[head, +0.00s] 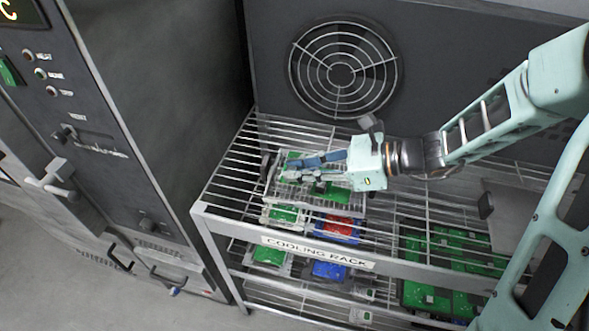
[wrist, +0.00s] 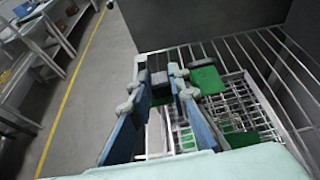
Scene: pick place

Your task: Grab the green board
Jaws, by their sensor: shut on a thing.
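The green board (head: 328,190) is on top of the wire cooling rack, with small grey parts on its face and a pale frame around it. My gripper (head: 287,168) reaches in from the right, with its blue fingers over the board, and is shut on it. The fingers hide part of the board. In the wrist view the two blue fingers of my gripper (wrist: 157,80) stand a little apart, and parts of the green board (wrist: 206,80) show to their right. The exact contact is hard to see.
The cooling rack (head: 318,252) has lower shelves with more green boards (head: 268,254), a red board (head: 337,228) and a blue board (head: 330,270). A large green panel (head: 440,262) lies lower right. A dark cabinet (head: 150,90) stands left; a round fan grille (head: 342,72) is behind.

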